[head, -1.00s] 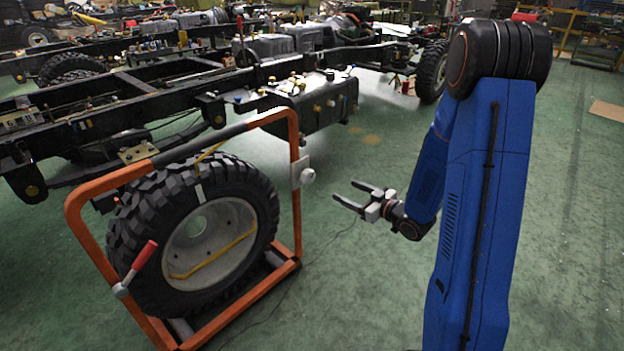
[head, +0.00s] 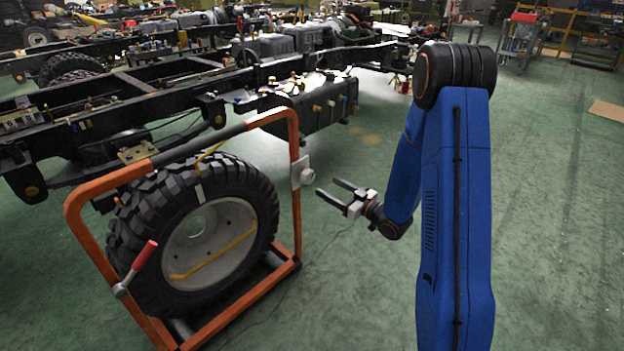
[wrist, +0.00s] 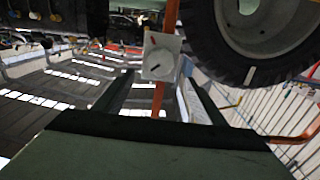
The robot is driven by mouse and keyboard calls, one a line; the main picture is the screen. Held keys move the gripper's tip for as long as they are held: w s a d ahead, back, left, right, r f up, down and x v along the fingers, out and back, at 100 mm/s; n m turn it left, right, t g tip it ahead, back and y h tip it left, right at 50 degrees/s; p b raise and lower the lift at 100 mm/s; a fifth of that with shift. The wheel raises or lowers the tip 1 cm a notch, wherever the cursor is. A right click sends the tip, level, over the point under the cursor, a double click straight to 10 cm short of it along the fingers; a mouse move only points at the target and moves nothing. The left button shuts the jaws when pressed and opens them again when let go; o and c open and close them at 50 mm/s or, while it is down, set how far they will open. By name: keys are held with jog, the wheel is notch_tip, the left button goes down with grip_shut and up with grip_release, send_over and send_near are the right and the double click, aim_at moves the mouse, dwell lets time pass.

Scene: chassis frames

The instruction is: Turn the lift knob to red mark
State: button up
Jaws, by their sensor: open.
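The lift knob (head: 307,175) is a pale round knob on a small light plate on the right post of the orange wheel-lift frame. In the wrist view the plate (wrist: 173,46) shows ahead, with the pale knob (wrist: 159,66) on it carrying a dark line. A small red mark (wrist: 153,40) shows on the plate near the knob. My gripper (head: 326,187) is open and empty, to the right of the knob and pointing toward it, apart from it. In the wrist view its fingers (wrist: 155,81) spread to either side below the plate.
The orange frame (head: 294,215) stands around a large tyre (head: 262,200). A red-handled lever (head: 144,255) sits at its lower left. A truck chassis (head: 170,95) lies behind. Green floor (head: 350,290) is open between the frame and my arm.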

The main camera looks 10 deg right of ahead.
aim_at(311, 177)
jog(key=x, duration=0.9)
jog(key=shift+w+a, duration=0.2)
jog(key=shift+w, duration=0.05)
jog(key=c, duration=1.1)
jog(key=shift+o, duration=0.2)
